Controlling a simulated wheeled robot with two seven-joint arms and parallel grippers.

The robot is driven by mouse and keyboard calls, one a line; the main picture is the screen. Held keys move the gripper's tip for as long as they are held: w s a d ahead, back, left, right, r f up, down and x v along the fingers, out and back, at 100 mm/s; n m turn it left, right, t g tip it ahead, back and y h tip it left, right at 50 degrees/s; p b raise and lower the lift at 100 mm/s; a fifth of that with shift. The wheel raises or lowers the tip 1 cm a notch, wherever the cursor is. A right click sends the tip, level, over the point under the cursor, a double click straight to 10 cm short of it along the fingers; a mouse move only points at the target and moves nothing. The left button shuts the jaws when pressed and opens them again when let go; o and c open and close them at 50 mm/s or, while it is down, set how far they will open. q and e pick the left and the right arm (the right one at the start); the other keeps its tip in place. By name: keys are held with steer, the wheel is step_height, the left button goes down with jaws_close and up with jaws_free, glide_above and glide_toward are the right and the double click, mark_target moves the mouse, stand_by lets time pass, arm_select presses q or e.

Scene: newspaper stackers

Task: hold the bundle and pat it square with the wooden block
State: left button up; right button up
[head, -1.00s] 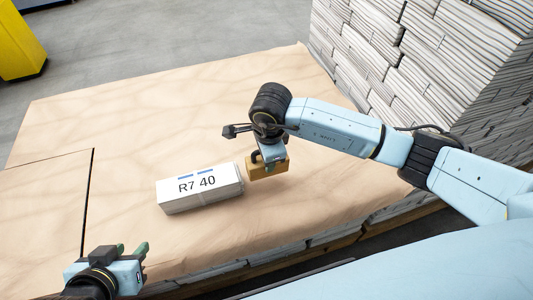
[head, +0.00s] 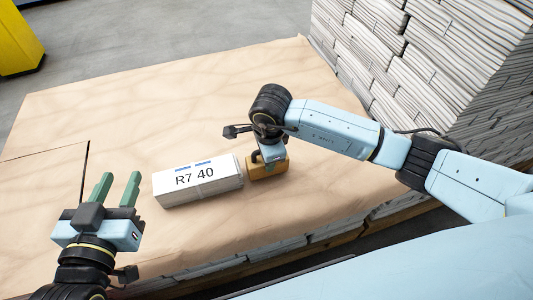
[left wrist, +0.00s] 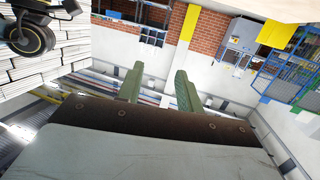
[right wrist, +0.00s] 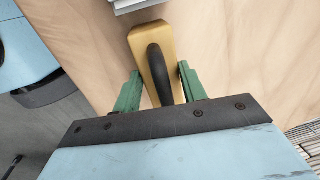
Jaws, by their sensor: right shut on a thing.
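The bundle (head: 198,187) is a white strapped stack labelled "R7 40", lying flat on the brown paper-covered surface. Its edge also shows at the top of the right wrist view (right wrist: 135,5). The wooden block (head: 268,171), tan with a black handle, is close to the bundle's right end; whether they touch is unclear. My right gripper (right wrist: 158,75) is shut on the block, one finger on each side, and its wrist partly hides it in the head view. My left gripper (head: 120,176) is open and empty, left of the bundle and apart from it, fingers pointing away from me.
The brown paper surface (head: 190,90) is clear beyond the bundle, with a dark slit (head: 86,170) at left. Tall stacks of newspapers (head: 440,70) stand at the right. A yellow object (head: 18,40) stands on the floor at far left.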

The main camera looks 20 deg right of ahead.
arm_select(q)
steer(key=shift+w+d+r, duration=0.1)
steer(key=shift+r, duration=0.3)
